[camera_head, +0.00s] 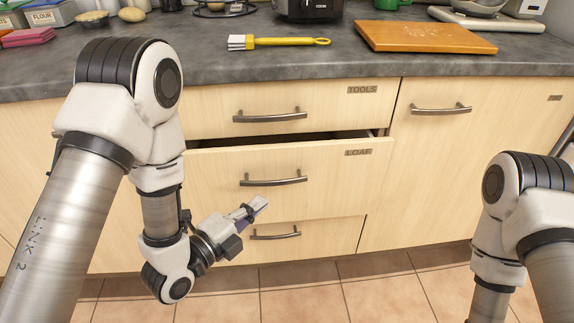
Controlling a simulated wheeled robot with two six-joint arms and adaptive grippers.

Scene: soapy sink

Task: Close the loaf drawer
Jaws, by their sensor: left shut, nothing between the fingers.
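The loaf drawer (325,195), a pale wood front labelled LOAF, stands partly open, with a dark gap along its top edge. Its dark metal bar handle (273,181) is on the upper part of the front. My left gripper (259,205) is shut and empty, in front of the drawer's lower part and below the handle. I cannot tell whether it touches the front. My right arm shows at the right edge, but its gripper is out of view. The drawer's inside is mostly hidden.
The tools drawer (320,104) above and the lowest drawer (330,236) look shut. A cupboard door (450,160) is to the right. On the grey counter (320,65) lie a yellow brush (280,41) and a wooden board (424,37). The tiled floor (330,295) in front is clear.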

